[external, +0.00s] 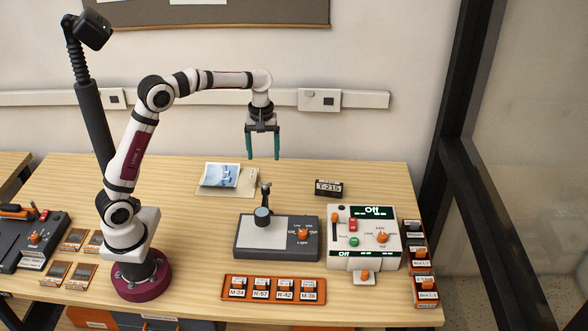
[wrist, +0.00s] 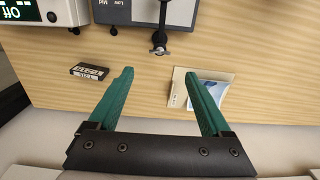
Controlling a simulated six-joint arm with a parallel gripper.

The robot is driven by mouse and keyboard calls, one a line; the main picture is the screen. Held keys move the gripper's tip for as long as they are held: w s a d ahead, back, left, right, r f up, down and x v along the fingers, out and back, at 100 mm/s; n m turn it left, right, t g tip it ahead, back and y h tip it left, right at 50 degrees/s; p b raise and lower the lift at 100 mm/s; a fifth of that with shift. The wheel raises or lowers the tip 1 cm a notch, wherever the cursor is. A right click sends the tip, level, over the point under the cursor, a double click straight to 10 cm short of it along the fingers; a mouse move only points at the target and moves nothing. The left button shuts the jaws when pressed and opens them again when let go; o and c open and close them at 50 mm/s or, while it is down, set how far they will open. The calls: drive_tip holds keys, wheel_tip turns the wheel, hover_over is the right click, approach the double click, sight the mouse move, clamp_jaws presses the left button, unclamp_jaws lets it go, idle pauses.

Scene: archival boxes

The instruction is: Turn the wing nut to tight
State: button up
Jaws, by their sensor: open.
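No part is clearly readable as the wing nut. A small silver fitting (wrist: 159,50) on a dark post shows at the top of the wrist view, and its shape is too small to be sure of. The same post (external: 266,190) stands at the back of a grey box (external: 250,253) in the external view. An orange knob (external: 303,234) with small labels around it sits on that box's right part; its setting is unclear. My gripper (external: 263,157) is open and empty, high above the table behind the box. Its green fingers (wrist: 159,75) are spread wide in the wrist view.
A white device (external: 340,240) reading "Off" stands right of the grey box. A T-215 block (external: 328,188) and a photo (external: 221,175) lie behind. An orange tray (external: 230,289) of labelled pieces lies in front. Another dark device (external: 30,250) is at far left.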

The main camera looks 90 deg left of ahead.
sight(265, 185)
wheel_tip(265, 185, down, 10)
drive_tip(key=shift+f, duration=0.2)
clamp_jaws()
idle(0.4)
